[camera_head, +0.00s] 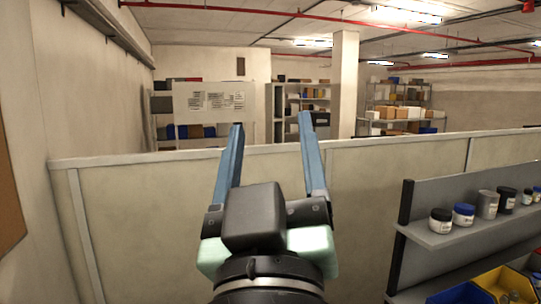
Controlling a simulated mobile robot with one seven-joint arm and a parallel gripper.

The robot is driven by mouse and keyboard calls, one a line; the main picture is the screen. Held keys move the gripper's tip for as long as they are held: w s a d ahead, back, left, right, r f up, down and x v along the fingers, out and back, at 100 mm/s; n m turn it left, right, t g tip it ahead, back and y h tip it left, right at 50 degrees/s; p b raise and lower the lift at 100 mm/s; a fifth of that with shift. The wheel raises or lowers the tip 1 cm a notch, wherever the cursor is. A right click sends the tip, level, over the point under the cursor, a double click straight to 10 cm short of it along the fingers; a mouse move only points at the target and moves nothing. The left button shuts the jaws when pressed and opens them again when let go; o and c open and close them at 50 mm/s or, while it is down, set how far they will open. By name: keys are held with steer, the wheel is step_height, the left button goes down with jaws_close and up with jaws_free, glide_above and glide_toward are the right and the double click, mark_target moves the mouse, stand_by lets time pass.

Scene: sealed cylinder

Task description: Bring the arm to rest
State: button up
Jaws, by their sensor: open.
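My gripper (271,122) is raised in the lower middle of the head view. Its two long blue fingers point up and away, with a wide gap between them. The gap holds nothing; a partition wall and the room behind show through it. The dark gripper body and my wrist show at the bottom edge. The rest of my arm is out of view. The gripper appears clear of the shelf at the right.
A low pale partition (400,160) runs across the view ahead. At the right, a grey shelf (480,228) holds several jars and cans (464,214). Below it are a yellow bin (508,282) and a blue bin (462,294). A plain wall (95,100) stands at the left.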

steer(key=s+r+m+t, duration=0.2)
steer(key=s+r+t, duration=0.1)
steer(key=s+r, duration=0.3)
steer(key=shift+r+m, duration=0.25)
steer(key=shift+m, duration=0.15)
steer(key=shift+s, duration=0.1)
step_height(320, 180, down, 10)
steer(key=b, duration=0.9)
steer(key=shift+r, duration=0.2)
steer(key=shift+a, duration=0.1)
